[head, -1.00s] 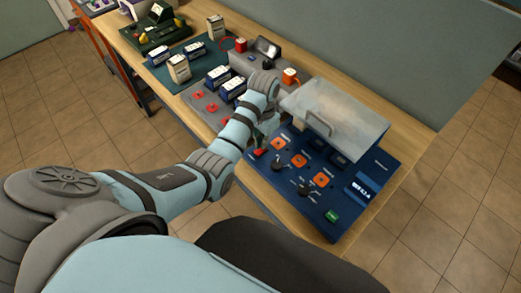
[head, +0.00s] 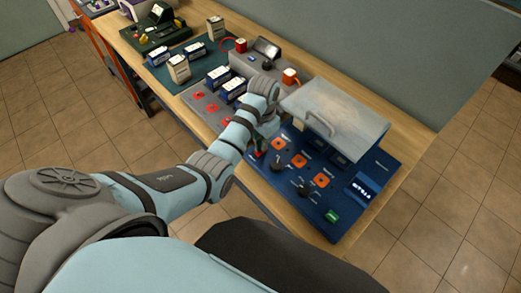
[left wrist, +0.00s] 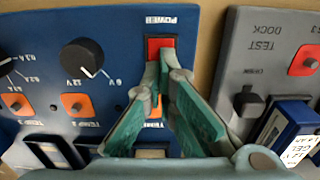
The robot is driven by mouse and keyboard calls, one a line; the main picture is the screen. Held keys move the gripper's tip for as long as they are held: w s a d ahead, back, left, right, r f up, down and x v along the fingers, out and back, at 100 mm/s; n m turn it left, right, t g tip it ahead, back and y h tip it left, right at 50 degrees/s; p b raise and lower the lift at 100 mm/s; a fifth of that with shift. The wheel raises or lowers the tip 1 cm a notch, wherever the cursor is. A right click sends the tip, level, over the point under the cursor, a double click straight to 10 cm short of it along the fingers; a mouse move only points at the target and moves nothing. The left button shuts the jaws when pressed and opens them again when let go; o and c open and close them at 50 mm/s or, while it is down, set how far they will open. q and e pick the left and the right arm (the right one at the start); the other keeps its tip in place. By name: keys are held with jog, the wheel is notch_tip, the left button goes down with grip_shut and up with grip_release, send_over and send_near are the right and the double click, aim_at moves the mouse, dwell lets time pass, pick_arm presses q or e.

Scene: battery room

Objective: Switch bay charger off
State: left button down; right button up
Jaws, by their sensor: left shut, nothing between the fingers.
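The blue charger panel (head: 350,205) lies on the wooden bench, with dark knobs, orange squares, a green label and a small lit display (head: 362,190). In the left wrist view, a red switch (left wrist: 160,44) sits under the word POWER at the panel's edge. My left gripper (left wrist: 163,68) is shut and empty, its green-padded fingers converging at the lower edge of the red switch. I cannot tell whether the tips touch it or which way it is set. In the head view the left gripper (head: 263,143) is over the panel's left corner. My right gripper is out of view.
A raised lid with a handle (head: 340,112) stands over the panel's back part, close to my left gripper. The grey test dock (head: 205,103) with red buttons and blue batteries adjoins on the left. A green mat (head: 160,75) lies farther left.

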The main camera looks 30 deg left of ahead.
pick_arm(q)
notch_tip(320, 180, up, 3)
jog(key=shift+w+f+p, duration=0.15)
jog(key=shift+f+p, duration=0.05)
jog(key=shift+p, duration=0.6)
jog(key=shift+r, duration=0.4)
jog(key=shift+r+b, duration=0.3)
jog(key=shift+r, duration=1.35)
